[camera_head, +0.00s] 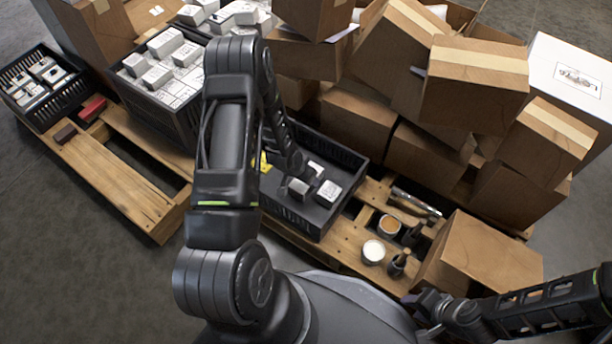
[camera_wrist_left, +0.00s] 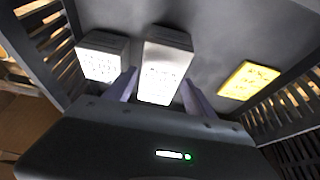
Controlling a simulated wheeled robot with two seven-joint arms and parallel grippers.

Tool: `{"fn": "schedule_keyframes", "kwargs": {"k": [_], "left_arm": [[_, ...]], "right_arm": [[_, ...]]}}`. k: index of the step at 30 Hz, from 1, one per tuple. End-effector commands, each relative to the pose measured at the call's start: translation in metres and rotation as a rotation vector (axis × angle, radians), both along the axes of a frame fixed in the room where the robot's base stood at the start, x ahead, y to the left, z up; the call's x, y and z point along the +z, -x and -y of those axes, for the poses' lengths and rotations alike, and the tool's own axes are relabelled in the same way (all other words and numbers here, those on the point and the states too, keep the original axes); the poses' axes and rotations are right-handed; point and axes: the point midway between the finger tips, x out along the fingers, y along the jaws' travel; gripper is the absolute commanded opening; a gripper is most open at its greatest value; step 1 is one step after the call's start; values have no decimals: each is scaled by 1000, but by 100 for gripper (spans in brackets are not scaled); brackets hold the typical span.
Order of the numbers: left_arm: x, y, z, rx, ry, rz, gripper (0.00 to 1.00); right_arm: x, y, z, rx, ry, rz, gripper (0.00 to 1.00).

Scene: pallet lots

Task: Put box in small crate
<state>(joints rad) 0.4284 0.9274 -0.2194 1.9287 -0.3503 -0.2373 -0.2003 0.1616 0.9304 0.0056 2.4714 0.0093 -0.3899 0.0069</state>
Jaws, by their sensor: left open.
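My left arm reaches over a dark slatted crate (camera_head: 345,158) in the middle of the pallets. In the left wrist view my left gripper (camera_wrist_left: 160,90) is open inside this crate, with its fingers either side of a white box (camera_wrist_left: 167,65). A second white box (camera_wrist_left: 102,58) lies left of it, and a yellow box (camera_wrist_left: 248,80) lies to the right. In the head view a white box (camera_head: 328,193) shows on the crate floor; my left fingertips are hard to make out there. My right gripper (camera_head: 432,304) is low beside a cardboard box; its jaws are unclear.
A small dark crate (camera_head: 14,72) with white boxes stands far left. A larger crate (camera_head: 188,128) full of white boxes stands beside it. A red box (camera_head: 92,108) lies on the wooden pallet (camera_head: 130,190). Cardboard boxes (camera_head: 475,85) pile up behind. Cans and bottles stand right of the middle crate.

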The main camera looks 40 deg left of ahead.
Motion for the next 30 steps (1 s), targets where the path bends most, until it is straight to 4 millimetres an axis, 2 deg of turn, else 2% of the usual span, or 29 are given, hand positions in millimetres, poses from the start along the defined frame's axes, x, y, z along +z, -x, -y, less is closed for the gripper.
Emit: {"fn": "schedule_keyframes", "kwargs": {"k": [1,6,12,17,30], "left_arm": [[15,3,0,0,-1,1,63],[49,17,-1,2,-2,3,63],[78,31,0,0,-1,2,63],[87,35,0,-1,-1,1,63],[86,35,0,-1,-1,1,63]], "right_arm": [[9,1,0,1,0,-2,36],[25,3,1,4,-1,-8,36],[36,6,1,8,-3,-16,36],[39,7,1,9,-3,-19,36],[38,7,1,9,-3,-19,36]]}}
